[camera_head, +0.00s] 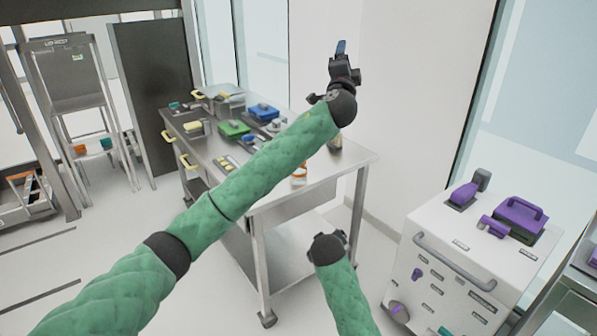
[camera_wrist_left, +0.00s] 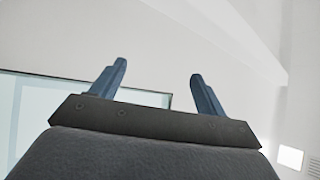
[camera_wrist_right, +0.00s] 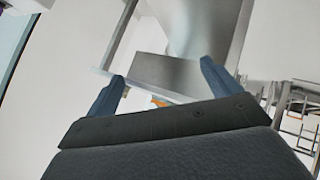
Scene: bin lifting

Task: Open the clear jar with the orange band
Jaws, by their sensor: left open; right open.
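A small clear jar with an orange band (camera_head: 299,174) stands near the front edge of the steel table (camera_head: 345,160), just below my left forearm in the head view. My left gripper (camera_head: 341,48) is raised high above the table's right end, pointing up; its two blue fingers (camera_wrist_left: 158,85) are apart and empty in the left wrist view. My right gripper (camera_wrist_right: 163,90) has its fingers apart with nothing between them. In the head view my right arm's wrist (camera_head: 327,248) is low in front of the table, and its fingers are hidden there.
The table also bears a green box (camera_head: 233,129), a blue box (camera_head: 263,112) and several small items. A white cabinet (camera_head: 455,270) with purple-handled parts stands at the right. A tall steel stand (camera_head: 85,105) is at the left.

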